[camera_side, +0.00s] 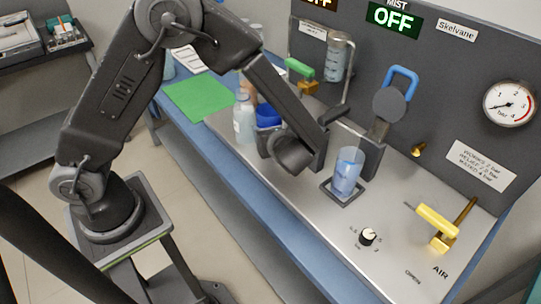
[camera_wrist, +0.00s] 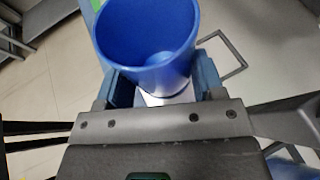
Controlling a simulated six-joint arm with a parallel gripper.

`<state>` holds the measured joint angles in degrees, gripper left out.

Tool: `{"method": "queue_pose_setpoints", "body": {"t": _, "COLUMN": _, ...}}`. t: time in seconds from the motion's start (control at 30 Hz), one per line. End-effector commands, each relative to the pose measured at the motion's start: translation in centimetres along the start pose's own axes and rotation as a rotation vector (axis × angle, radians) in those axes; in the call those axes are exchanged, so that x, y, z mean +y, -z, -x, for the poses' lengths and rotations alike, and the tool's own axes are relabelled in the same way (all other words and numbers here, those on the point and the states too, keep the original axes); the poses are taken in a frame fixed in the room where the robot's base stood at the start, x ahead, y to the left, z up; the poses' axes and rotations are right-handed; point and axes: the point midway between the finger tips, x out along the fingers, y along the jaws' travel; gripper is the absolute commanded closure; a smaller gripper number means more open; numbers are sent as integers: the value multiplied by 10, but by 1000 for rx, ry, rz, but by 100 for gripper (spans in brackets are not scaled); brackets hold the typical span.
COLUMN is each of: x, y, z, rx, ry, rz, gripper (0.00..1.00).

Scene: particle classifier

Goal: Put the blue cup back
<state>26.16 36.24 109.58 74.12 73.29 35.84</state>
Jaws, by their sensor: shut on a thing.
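My gripper (camera_side: 267,135) is shut on the blue cup (camera_wrist: 150,45). In the wrist view the cup's open mouth faces the camera, with a finger on each side of it; its inside looks empty. In the side view a small opaque blue part, which seems to be this cup (camera_side: 268,115), shows behind my wrist. My wrist hides most of it, and I cannot tell whether its base touches the bench. A clear cup with bluish contents (camera_side: 347,172) stands upright in a square holder (camera_side: 344,194), to the right of my gripper.
A pale bottle (camera_side: 244,120) stands close left of my gripper. A green mat (camera_side: 200,97) lies on the blue bench behind. A blue-handled lever (camera_side: 402,76) and a yellow valve handle (camera_side: 438,220) stand on the right.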

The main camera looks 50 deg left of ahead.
Motion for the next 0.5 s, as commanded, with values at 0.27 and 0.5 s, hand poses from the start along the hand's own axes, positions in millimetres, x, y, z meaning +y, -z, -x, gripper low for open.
{"method": "queue_pose_setpoints", "body": {"t": 0.27, "x": 0, "y": 32, "z": -13, "rx": -1, "ry": 0, "rz": -1, "gripper": 67}}
{"method": "queue_pose_setpoints", "body": {"t": 0.5, "x": 0, "y": 63, "z": -26, "rx": -1, "ry": 0, "rz": -3, "gripper": 67}}
